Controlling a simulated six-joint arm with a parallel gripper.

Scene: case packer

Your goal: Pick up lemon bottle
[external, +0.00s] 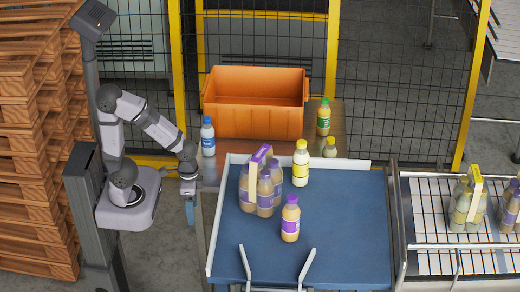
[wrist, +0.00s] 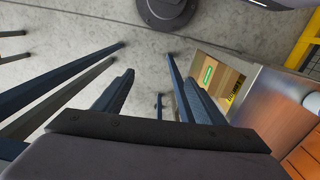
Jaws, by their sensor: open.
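My gripper (external: 190,211) hangs left of the blue table, well away from both bottles. In the wrist view my gripper (wrist: 150,78) has its two dark fingers spread apart with nothing between them. No lemon bottle shows in the wrist view.
The blue table (external: 340,235) holds a carrier of purple-labelled bottles (external: 262,190) and a loose purple-capped bottle (external: 290,220). Behind stand an orange crate (external: 255,105), a blue-capped bottle (external: 208,138) and a green-capped bottle (external: 323,118). A conveyor (external: 450,255) with bottle packs is right.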

